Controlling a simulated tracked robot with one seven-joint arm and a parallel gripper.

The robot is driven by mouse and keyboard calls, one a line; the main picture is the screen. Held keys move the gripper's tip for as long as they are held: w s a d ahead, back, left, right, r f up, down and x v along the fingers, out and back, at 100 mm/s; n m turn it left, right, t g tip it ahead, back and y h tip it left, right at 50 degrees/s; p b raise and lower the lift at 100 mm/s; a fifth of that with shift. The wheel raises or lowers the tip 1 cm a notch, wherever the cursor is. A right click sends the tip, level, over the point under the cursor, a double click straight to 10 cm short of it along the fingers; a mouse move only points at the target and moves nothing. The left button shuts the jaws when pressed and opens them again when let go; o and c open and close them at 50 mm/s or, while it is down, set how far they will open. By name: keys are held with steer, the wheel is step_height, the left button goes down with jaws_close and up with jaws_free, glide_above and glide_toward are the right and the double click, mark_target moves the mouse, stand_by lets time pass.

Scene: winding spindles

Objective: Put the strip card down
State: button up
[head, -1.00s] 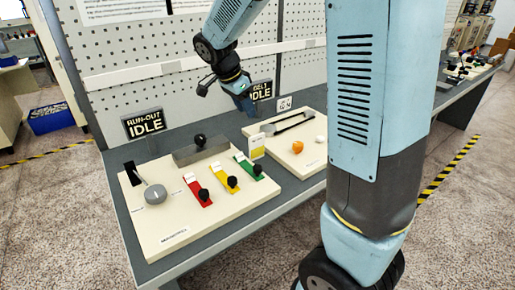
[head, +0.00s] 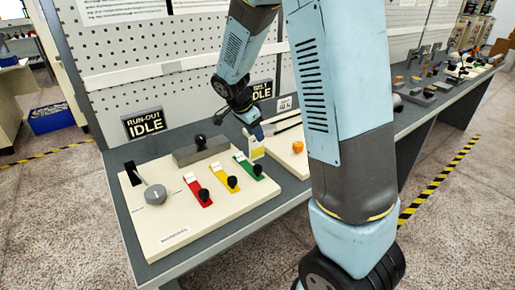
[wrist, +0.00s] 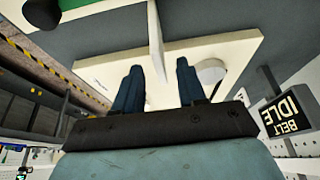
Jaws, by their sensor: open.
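The strip card (head: 257,148) is a small upright white card with a yellow lower part, near the gap between the two cream boards. In the wrist view the card (wrist: 155,38) shows nearly edge-on as a thin pale strip. My gripper (head: 258,135) is just above and beside the card in the head view. In the wrist view my gripper (wrist: 158,72) is open, with one dark blue finger on each side of the card's line. Gaps show between card and fingers. The card's foot is hard to make out.
The left board (head: 165,222) carries a grey knob (head: 155,195), red, yellow and green levers (head: 248,167) and a grey block (head: 201,150). The right board, partly hidden by my arm, holds an orange piece (head: 297,146). A BELT IDLE sign (head: 262,90) stands behind.

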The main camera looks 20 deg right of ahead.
mark_target(257, 147)
steer(key=shift+x, duration=1.35)
jaws_close()
